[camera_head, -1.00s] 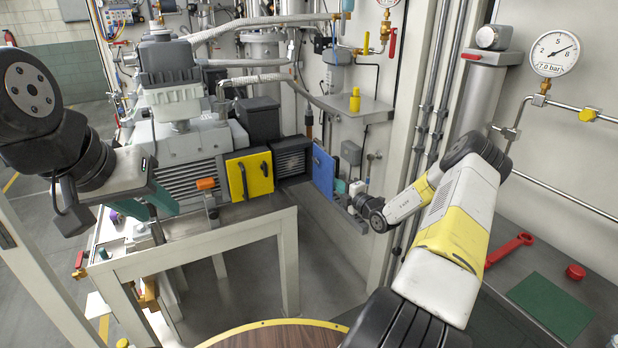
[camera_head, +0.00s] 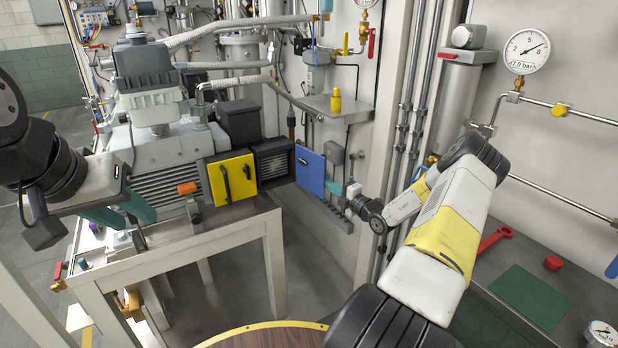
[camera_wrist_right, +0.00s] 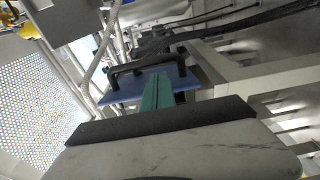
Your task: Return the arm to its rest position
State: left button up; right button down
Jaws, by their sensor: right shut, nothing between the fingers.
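My right arm (camera_head: 445,230), white and yellow, reaches forward from the lower right. Its gripper (camera_head: 334,188) has teal fingers and is just right of the blue panel (camera_head: 311,170) on the machine. In the right wrist view, the fingers (camera_wrist_right: 157,92) are together and empty. They point towards the blue panel (camera_wrist_right: 130,88) with its black handle (camera_wrist_right: 150,66); I cannot tell whether they touch it. My left gripper (camera_head: 122,215) hangs at the left above the pump bench, its teal fingers apart with nothing seen between them.
The grey pump (camera_head: 165,150) stands on a bench (camera_head: 190,248) beside a yellow panel (camera_head: 232,178). A wall post and pipes stand close to my right arm. A side counter at the right holds a red wrench (camera_head: 495,240), a green mat (camera_head: 530,297) and a red cap (camera_head: 553,263).

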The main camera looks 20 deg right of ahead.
jog(key=s+a+r+n+g+y, duration=0.2)
jog(key=s+a+r+n+g, duration=0.4)
jog(key=s+a+r+n, duration=0.5)
jog(key=s+a+r+n+g+y, duration=0.2)
jog(key=s+a+r+n+g, duration=0.5)
jog(key=a+n, duration=0.7)
jog(key=s+d+r+n+h, duration=0.1)
jog(key=s+r+n+h, duration=0.1)
jog(key=s+n, duration=0.5)
jog(key=s+d+r+n+t+h, duration=0.1)
jog(key=s+d+r+n+h, duration=0.1)
jog(key=s+r+n, duration=0.3)
jog(key=s+d+r+n+t+h, duration=0.1)
jog(key=s+d+r+n+h, duration=0.1)
jog(key=s+n, duration=0.8)
jog(key=r+n+h, duration=0.1)
jog(key=n+h, duration=0.1)
jog(key=n, duration=0.1)
jog(key=shift+s+r+n, duration=0.2)
jog(key=shift+s+n, duration=0.1)
jog(key=shift+s, duration=0.1)
